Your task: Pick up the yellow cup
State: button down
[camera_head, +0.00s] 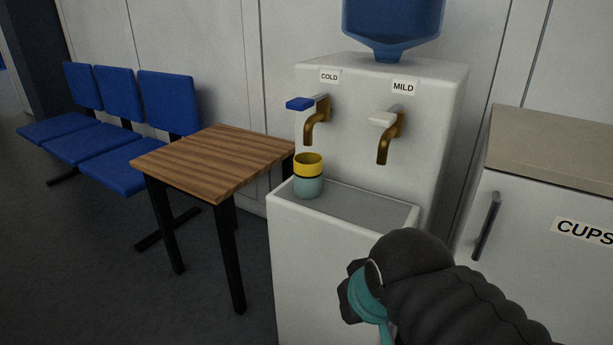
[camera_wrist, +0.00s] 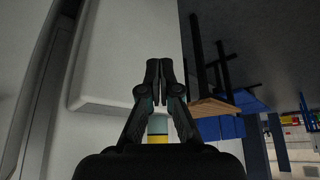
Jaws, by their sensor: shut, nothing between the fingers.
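The yellow cup (camera_head: 308,168) stands upright on the water dispenser's tray (camera_head: 370,208), below and near the COLD tap (camera_head: 310,126). It is yellow at the top, with a dark band and a teal part below; I cannot tell whether this is one cup or two stacked. My gripper (camera_head: 350,300) is low in the head view, in front of the dispenser and to the right of the cup, apart from it. In the wrist view my gripper (camera_wrist: 159,78) is shut with nothing between its fingers. The cup (camera_wrist: 158,139) shows there between the finger linkages, partly hidden.
A MILD tap (camera_head: 386,138) is to the right of the COLD tap. A wooden table (camera_head: 215,158) stands left of the dispenser, with blue chairs (camera_head: 105,155) beyond it. A cabinet (camera_head: 535,240) marked CUPS is at the right. The tray is otherwise clear.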

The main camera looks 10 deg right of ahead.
aim_at(308, 166)
jog(key=u, duration=2)
jog(key=i, duration=2.35)
jog(key=z, duration=3.55)
